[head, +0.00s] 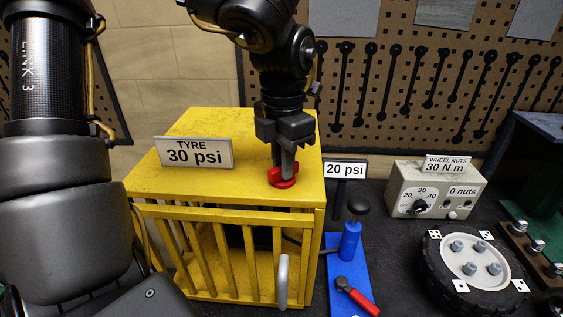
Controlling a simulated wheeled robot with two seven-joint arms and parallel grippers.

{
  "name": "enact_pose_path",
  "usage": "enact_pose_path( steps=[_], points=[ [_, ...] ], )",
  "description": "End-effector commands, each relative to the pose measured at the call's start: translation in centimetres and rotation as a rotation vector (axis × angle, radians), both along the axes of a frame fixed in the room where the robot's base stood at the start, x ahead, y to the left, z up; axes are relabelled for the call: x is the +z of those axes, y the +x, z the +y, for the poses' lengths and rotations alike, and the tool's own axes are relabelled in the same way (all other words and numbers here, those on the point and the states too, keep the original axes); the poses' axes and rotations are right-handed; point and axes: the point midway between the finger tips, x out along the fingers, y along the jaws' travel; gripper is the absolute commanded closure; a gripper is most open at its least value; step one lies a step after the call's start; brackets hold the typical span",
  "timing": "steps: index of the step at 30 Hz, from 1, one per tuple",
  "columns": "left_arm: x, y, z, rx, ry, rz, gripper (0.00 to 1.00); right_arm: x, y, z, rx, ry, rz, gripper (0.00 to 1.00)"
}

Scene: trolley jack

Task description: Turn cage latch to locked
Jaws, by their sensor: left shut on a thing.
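The yellow cage (220,130) stands left of centre, its barred front door (205,265) facing me with a grey upright handle (283,281). A red latch (283,183) is on the cage's top near the front right edge. My left gripper (283,165) points straight down from above and is shut on the red latch. The fingers hide part of the latch, so I cannot tell its exact angle. A dark thing shows behind the bars, mostly hidden. My right gripper is not in view.
A "TYRE 30 psi" sign (194,152) stands on the cage top beside my gripper. To the right are a "20 psi" sign (345,169), a blue pump (350,240) with a red-handled lever (357,296), a wheel-nut box (436,188) and a wheel (473,268). A pegboard (420,80) with wrenches is behind.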

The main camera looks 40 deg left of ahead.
Motion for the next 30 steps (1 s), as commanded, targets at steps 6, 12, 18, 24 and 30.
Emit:
enact_pose_path(
  steps=[6, 12, 18, 24, 30],
  points=[
    [-0.09, -0.11, 0.01, -0.206, 0.000, 0.005, 1.00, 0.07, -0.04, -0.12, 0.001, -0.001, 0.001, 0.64],
    [-0.09, -0.13, 0.01, -0.385, 0.000, 0.006, 1.00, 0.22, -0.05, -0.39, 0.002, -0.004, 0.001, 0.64],
    [-0.10, -0.15, 0.01, -0.532, -0.001, 0.008, 1.00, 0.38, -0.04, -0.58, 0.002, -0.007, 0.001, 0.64],
    [-0.13, -0.16, 0.02, -0.636, -0.001, 0.008, 1.00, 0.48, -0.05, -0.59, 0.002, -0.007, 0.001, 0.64],
    [-0.16, -0.16, 0.02, -0.692, -0.001, 0.008, 1.00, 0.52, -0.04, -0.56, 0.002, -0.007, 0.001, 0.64]
  ],
)
